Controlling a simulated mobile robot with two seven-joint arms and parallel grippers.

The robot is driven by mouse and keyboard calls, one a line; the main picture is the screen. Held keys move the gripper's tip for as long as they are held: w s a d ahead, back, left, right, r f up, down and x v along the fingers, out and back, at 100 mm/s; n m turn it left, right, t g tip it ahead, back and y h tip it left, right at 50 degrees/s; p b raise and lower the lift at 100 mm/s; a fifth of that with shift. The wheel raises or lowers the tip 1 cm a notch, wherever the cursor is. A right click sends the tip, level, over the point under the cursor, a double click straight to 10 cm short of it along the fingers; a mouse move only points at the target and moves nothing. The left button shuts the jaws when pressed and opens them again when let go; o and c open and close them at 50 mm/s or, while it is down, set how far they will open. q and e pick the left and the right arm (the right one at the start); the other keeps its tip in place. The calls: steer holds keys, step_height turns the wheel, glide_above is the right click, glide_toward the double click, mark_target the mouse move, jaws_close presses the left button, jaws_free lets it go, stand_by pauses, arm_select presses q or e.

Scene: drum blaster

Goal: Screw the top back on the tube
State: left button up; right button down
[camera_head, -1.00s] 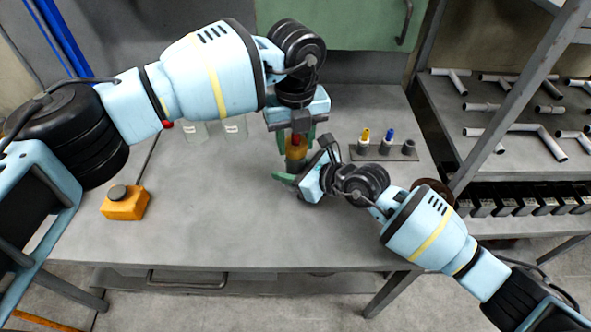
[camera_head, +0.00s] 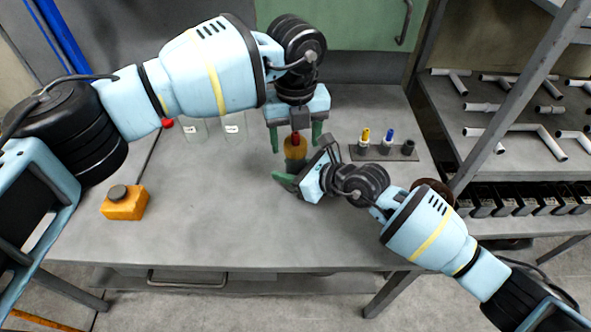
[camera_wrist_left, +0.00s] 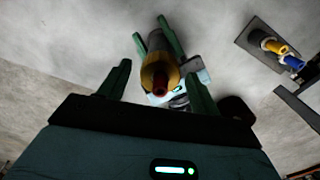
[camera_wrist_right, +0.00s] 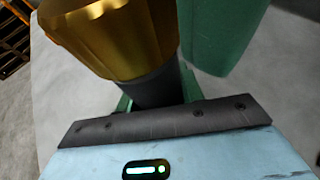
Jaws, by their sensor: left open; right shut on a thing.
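The tube stands upright with a dark grey body (camera_wrist_right: 150,88) and an amber, ridged top (camera_head: 296,152) with a red tip. The top sits on the body; whether the thread is tight I cannot tell. My right gripper (camera_head: 304,166) is shut on the dark body just below the top, which looms large in the right wrist view (camera_wrist_right: 112,38). My left gripper (camera_head: 296,142) is open above the tube, pointing down, one finger on each side of the top and apart from it. The left wrist view shows the top (camera_wrist_left: 160,72) between its spread fingers.
A grey holder (camera_head: 382,153) with yellow, blue and grey pieces stands to the right. An orange box with a dark button (camera_head: 125,203) is at the left. Clear labelled containers (camera_head: 235,130) stand behind my left arm. Pipes lie on a shelf (camera_head: 510,150) at right. The front table is clear.

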arm_select(q)
steer(key=shift+r, duration=2)
steer(key=shift+c, duration=0.3)
steer(key=shift+r+n, duration=0.7)
steer(key=shift+n, duration=0.4)
step_height(320, 180, up, 2)
steer(key=n, duration=0.4)
steer(key=shift+f, duration=4.05)
